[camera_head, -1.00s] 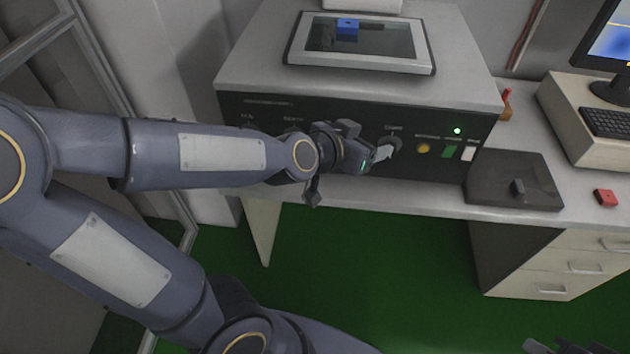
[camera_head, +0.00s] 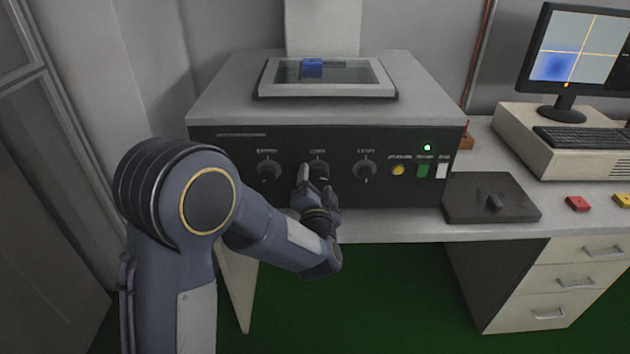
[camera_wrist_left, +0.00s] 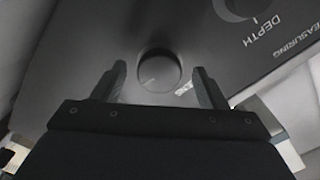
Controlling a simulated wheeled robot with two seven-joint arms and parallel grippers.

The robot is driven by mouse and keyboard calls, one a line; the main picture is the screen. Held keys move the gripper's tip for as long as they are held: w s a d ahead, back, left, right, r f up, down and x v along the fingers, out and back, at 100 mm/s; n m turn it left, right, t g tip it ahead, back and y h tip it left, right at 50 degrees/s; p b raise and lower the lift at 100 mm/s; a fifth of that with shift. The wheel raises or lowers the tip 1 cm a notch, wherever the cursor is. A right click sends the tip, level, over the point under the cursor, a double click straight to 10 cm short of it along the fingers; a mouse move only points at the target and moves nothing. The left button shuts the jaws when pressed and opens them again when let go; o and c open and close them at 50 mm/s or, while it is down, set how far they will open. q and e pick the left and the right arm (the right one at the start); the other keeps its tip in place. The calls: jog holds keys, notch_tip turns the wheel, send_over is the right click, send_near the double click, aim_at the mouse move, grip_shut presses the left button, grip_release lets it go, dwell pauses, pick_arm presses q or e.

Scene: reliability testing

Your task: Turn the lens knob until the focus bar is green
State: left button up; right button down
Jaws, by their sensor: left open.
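The machine's black front panel carries three dark knobs in a row. The middle one, the lens knob (camera_head: 319,167), has my left gripper (camera_head: 316,183) directly in front of it. In the left wrist view the round lens knob (camera_wrist_left: 158,70) lies between the two open fingers of my left gripper (camera_wrist_left: 160,88); I cannot tell whether they touch it. The monitor (camera_head: 577,52) shows a blue patch at lower left, yellow cross lines and a small orange mark at the bottom. I cannot make out a green focus bar. My right gripper is not in view.
The depth knob (camera_head: 269,168) is left of the lens knob, the light knob (camera_head: 364,167) right. Yellow (camera_head: 398,170), green (camera_head: 423,170) and white buttons follow. A blue block (camera_head: 312,67) lies on the glass stage. A dark joystick pad (camera_head: 470,207) and red block (camera_head: 577,204) are rightward.

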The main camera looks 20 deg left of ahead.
pick_arm(q)
jog(key=shift+x, duration=0.9)
jog(key=c, duration=1)
